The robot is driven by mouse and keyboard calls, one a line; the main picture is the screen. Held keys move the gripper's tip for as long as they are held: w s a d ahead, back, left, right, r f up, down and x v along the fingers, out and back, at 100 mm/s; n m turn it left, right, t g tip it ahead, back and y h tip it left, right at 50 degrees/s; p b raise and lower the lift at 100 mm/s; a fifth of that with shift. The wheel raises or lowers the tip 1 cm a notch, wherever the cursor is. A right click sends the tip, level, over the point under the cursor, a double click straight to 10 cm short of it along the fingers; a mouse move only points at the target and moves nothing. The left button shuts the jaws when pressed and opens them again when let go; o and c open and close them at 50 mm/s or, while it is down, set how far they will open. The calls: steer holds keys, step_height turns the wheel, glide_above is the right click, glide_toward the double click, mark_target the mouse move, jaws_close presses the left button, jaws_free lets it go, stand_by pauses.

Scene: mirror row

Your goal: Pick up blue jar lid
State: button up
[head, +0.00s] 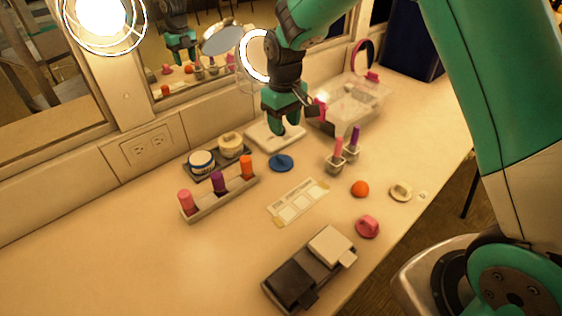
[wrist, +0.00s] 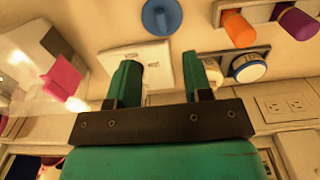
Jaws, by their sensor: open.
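The blue jar lid (head: 281,163) lies flat on the counter, right of the rack of bottles. My gripper (head: 285,127) is above the counter, behind the lid and over a pale flat plate. In the wrist view my gripper (wrist: 162,72) has its two green fingers apart with nothing between them. The lid lies beyond the fingertips, apart from them.
A rack with orange, purple and pink bottles (head: 219,193) stands left of the lid. Two jars (head: 202,161) stand on a dark tray behind it. A clear box (head: 352,103) with a pink latch is at the back right. The counter (head: 200,255) is bare at front left.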

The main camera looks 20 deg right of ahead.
glide_above(285, 159)
step_height(285, 159, down, 6)
steer(key=shift+w+r, duration=0.1)
steer(key=shift+w, duration=0.05)
steer(key=shift+s+f+p, duration=0.15)
steer(key=shift+f+p, duration=0.15)
steer(key=shift+f, duration=1.1)
steer(key=shift+s+f+p, duration=0.1)
steer(key=shift+f+p, duration=0.2)
steer(key=shift+f, duration=1.05)
steer(key=shift+c, duration=0.4)
jaws_close()
